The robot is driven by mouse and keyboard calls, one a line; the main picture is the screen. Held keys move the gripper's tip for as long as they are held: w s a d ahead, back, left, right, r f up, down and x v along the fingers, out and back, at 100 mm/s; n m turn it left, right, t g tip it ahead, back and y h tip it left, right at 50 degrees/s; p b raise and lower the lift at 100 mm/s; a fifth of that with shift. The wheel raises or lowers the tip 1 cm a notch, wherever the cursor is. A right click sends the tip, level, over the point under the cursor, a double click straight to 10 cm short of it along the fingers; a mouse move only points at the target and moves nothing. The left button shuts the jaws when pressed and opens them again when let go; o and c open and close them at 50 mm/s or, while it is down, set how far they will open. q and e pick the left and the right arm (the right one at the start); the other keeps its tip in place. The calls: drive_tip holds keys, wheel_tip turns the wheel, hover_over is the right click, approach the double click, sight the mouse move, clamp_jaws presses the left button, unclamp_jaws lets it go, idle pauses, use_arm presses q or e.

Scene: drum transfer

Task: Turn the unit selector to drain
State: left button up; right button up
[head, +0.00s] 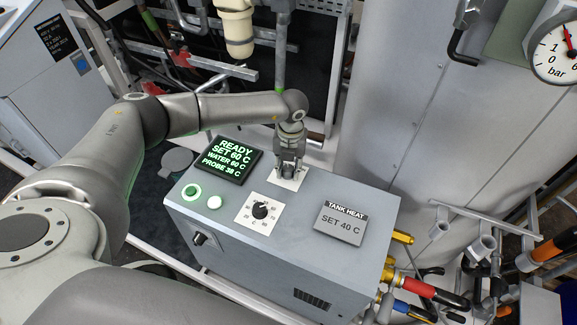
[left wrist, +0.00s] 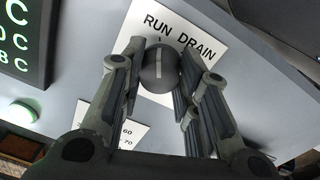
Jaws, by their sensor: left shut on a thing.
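The unit selector is a dark round knob (left wrist: 160,72) with a pale line across its face. It sits on a white plate (left wrist: 205,50) printed RUN and DRAIN, RUN on the left and DRAIN on the right in the left wrist view. My left gripper (head: 289,172) points down at this plate on top of the grey control box (head: 330,250). In the left wrist view its fingers (left wrist: 160,85) are closed around the knob from both sides.
A large grey tank (head: 400,110) stands close behind. Hoses and valves crowd the right.

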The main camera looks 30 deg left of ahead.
use_arm(q)
drive_tip(key=shift+f+m+b, duration=0.15)
drive_tip(key=shift+m+b, duration=0.9)
drive_tip(key=shift+m, duration=0.15)
drive_tip(key=m+b, duration=0.2)
drive_tip(key=m, duration=0.1)
drive_tip(key=shift+m+b, duration=0.3)
drive_tip(key=m+b, duration=0.3)
drive_tip(key=m, duration=0.1)
drive_tip(key=shift+m+b, duration=0.55)
drive_tip(key=shift+m, duration=0.25)
drive_tip(key=shift+r+m, duration=0.25)
drive_tip(key=shift+m, duration=0.05)
drive_tip(key=o, duration=1)
